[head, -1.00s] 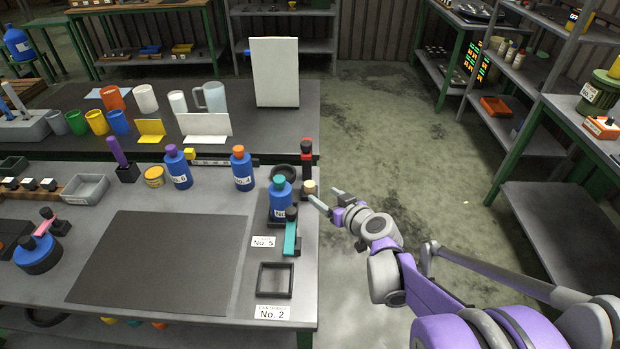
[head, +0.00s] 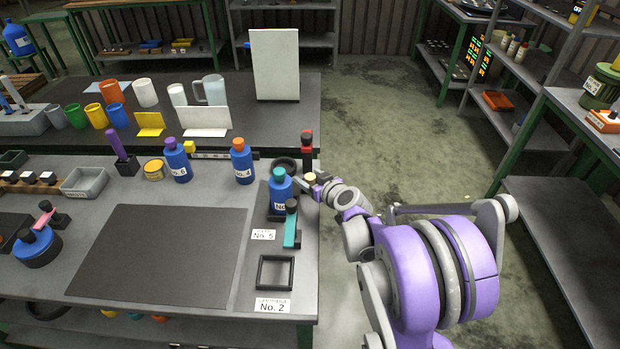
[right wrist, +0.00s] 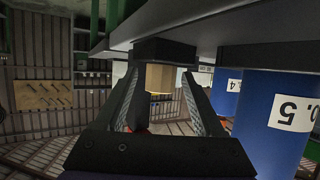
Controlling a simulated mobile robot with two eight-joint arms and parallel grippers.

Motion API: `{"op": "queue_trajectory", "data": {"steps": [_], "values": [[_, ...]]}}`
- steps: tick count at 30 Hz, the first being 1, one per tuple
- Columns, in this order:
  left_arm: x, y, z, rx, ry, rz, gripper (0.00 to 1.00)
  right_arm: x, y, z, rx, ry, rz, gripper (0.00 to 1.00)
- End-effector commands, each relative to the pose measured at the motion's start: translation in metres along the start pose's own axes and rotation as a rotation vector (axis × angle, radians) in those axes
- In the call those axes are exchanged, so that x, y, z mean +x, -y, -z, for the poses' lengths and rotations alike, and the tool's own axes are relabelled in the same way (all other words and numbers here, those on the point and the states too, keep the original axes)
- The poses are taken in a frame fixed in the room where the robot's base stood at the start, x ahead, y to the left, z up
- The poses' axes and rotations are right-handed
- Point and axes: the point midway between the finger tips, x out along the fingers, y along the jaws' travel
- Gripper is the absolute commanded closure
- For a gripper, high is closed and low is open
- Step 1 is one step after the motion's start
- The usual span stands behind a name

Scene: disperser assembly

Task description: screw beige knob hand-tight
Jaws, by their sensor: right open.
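The beige knob (head: 310,177) is a small pale cylinder at the right edge of the bench, beside the blue bottle with the teal cap (head: 280,192). In the right wrist view the beige knob (right wrist: 160,77) shows between my two fingers, next to a black block (right wrist: 165,51). My right gripper (head: 314,185) is at the knob, with its fingers apart on either side of it. Whether a finger touches the knob I cannot tell. My left gripper is not in view.
A black post with a red part (head: 307,150) stands just behind the knob. A teal-and-black clamp (head: 291,225) and an empty black square frame (head: 276,272) are in front of the bottle. A dark mat (head: 160,255) lies clear. The floor right of the bench is open.

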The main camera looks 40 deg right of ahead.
Motion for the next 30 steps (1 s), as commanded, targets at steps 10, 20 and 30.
{"op": "queue_trajectory", "data": {"steps": [10,20,30], "values": [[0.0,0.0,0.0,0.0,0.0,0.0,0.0,0.0,0.0,0.0,0.0,0.0,0.0,0.62],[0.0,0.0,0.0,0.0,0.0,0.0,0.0,-0.001,0.0,0.0,0.0,0.0,0.0,1.0],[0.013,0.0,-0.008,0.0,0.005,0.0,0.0,0.0,0.001,-0.004,0.035,0.011,-0.094,1.0]]}}
